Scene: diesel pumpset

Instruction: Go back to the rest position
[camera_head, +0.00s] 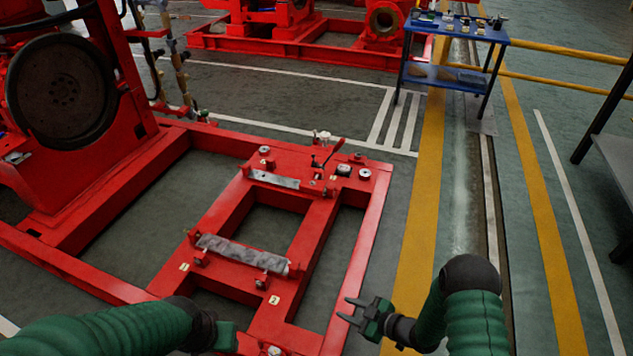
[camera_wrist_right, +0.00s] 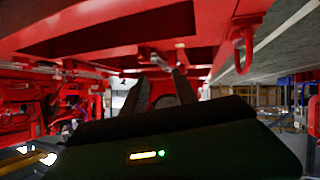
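My right gripper (camera_head: 355,312) is at the lower middle of the head view, beside the right edge of the red pumpset frame (camera_head: 372,215). Its two fingers are spread apart with nothing between them. In the right wrist view its fingers (camera_wrist_right: 155,93) point forward below red frame members. My left arm (camera_head: 110,330) comes in at the lower left of the head view. My left gripper (camera_head: 225,338) shows only in part at the bottom edge, and its fingers cannot be made out.
A red engine with a dark flywheel (camera_head: 62,92) stands at the left. The frame carries metal plates (camera_head: 243,254) and small parts. A blue table (camera_head: 455,78) stands at the back right, near a yellow railing (camera_head: 560,50).

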